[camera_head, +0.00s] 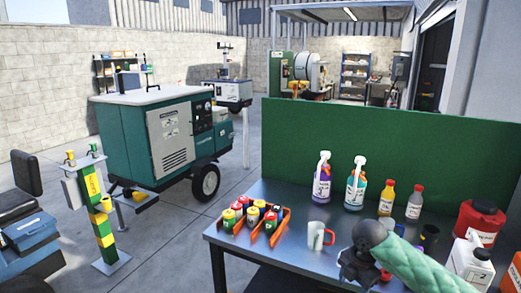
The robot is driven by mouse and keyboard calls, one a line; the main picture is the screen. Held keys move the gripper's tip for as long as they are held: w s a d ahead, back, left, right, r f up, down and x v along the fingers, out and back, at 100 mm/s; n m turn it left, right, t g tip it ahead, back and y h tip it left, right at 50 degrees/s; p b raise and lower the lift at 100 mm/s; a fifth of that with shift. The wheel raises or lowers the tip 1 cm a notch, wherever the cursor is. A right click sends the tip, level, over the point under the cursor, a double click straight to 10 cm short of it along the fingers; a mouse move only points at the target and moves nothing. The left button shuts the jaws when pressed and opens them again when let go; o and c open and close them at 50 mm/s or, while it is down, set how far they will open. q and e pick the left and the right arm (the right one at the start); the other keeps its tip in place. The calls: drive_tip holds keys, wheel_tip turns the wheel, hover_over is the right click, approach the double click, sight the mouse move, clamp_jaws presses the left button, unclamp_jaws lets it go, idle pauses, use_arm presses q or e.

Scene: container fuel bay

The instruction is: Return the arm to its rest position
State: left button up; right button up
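An arm in a green quilted sleeve comes in from the lower right, and I take it to be my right arm. It ends in a dark rounded part, my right gripper (358,264), above the front of the grey table (262,202). Its fingers cannot be made out, so I cannot tell whether it is open or holds anything. A white mug (316,236) with a red handle stands just left of it. My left arm and gripper are not in view.
An orange tray (268,236) holds several small cans. Purple (322,178) and teal (355,186) spray bottles stand behind. A yellow bottle (386,200), a grey bottle (414,204), a red canister (477,224) and a white jug (468,262) crowd the right. A green panel (390,150) backs the table.

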drive_tip(key=s+a+f+m+t+y, duration=0.2)
drive_tip(key=s+a+f+m, duration=0.7)
drive_tip(key=s+a+f, duration=0.4)
drive_tip(key=s+d+f+m+h, duration=0.1)
drive_tip(key=s+d+f+m, duration=0.1)
drive_tip(key=s+d+m, duration=0.5)
drive_tip(key=s+d+f+m+h, duration=0.15)
drive_tip(key=s+m, duration=0.45)
drive_tip(key=s, duration=0.6)
drive_tip(key=s+a+f, duration=0.1)
drive_tip(key=s+f, duration=0.1)
drive_tip(key=f, duration=1.9)
drive_tip(key=s+a+f+g, duration=0.1)
drive_tip(key=s+a+f, duration=0.1)
drive_tip(key=f, duration=1.9)
drive_tip(key=shift+s+a+f, duration=0.2)
drive_tip(key=shift+s+f, duration=0.05)
drive_tip(key=shift+s, duration=0.4)
